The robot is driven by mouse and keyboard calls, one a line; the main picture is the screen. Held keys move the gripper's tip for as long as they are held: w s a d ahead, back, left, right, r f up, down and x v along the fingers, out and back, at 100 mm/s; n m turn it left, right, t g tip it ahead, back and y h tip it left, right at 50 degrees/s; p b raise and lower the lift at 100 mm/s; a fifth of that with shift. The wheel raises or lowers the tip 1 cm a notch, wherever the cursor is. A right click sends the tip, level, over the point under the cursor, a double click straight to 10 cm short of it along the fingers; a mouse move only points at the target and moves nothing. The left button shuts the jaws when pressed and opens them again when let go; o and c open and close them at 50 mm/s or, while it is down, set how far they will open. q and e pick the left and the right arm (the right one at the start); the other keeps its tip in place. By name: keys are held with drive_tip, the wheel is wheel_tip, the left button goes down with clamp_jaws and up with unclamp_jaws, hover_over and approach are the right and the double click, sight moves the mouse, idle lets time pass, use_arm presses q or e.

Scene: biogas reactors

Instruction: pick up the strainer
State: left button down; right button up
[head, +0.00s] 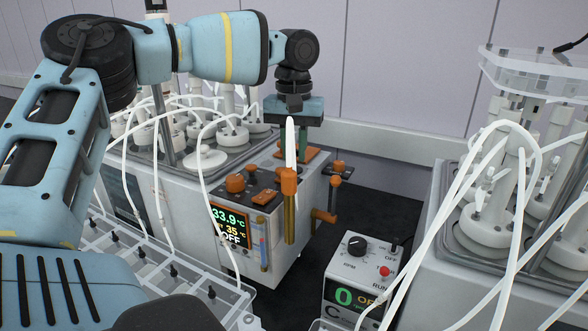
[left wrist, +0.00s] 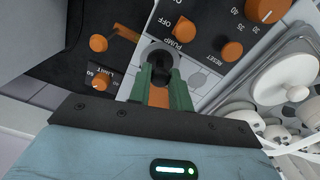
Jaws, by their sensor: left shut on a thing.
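My left gripper (head: 306,138) points down over the control panel of the left heating unit, its green fingers close to the panel top. In the left wrist view the fingers (left wrist: 161,78) are shut on an orange piece, which I take to be part of the strainer (left wrist: 158,97). A dark round opening or cap (left wrist: 158,58) shows just beyond the fingertips. The rest of the strainer is hidden by the gripper, and I cannot tell whether it is seated or lifted. My right gripper is not in view.
The left unit's display (head: 229,225) and orange knobs (head: 235,183) are close to the gripper. A white upright piece (head: 291,145) stands in front of it. White hoses (head: 203,150) hang at left. A pump box (head: 358,270) and another reactor bath (head: 480,240) stand at right.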

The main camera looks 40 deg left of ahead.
use_arm(q)
wheel_tip(320, 180, up, 10)
drive_tip(key=shift+b, duration=0.3)
